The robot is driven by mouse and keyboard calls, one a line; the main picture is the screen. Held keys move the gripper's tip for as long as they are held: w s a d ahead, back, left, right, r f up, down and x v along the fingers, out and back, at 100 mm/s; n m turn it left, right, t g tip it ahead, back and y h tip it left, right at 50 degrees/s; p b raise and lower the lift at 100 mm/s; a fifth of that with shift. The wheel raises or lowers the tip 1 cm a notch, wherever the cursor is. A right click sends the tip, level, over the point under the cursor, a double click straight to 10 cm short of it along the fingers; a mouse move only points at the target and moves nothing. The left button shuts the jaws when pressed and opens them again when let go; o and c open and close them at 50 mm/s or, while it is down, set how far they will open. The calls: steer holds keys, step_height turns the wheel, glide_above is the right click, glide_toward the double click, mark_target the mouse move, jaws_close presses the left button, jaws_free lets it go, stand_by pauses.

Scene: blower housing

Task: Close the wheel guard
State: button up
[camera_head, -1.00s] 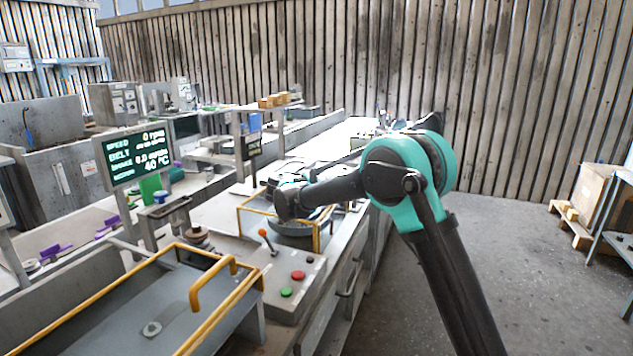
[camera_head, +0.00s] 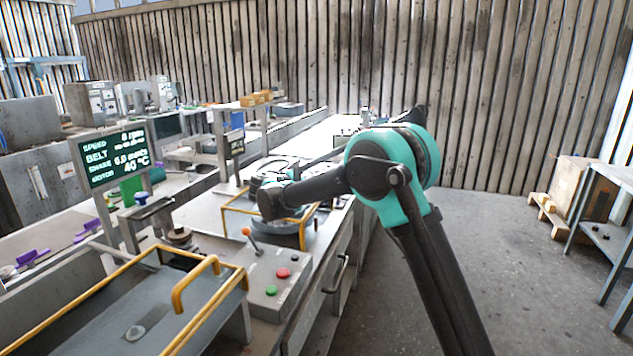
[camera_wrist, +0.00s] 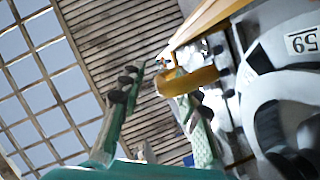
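A yellow-railed frame (camera_head: 224,222), which looks like the wheel guard, stands around a round grey housing (camera_head: 285,240) on the bench in the head view. The grey round housing (camera_wrist: 285,95) with a label fills the right side.
A control box (camera_head: 280,275) with an orange-tipped lever and red and green buttons stands nearer on the bench. A yellow-railed grey cover (camera_head: 150,315) with a raised handle fills the lower left. A readout screen (camera_head: 112,157) stands behind.

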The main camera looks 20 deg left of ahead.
steer(key=v, duration=1.1)
steer(key=shift+s, duration=0.1)
steer(key=shift+d, duration=0.1)
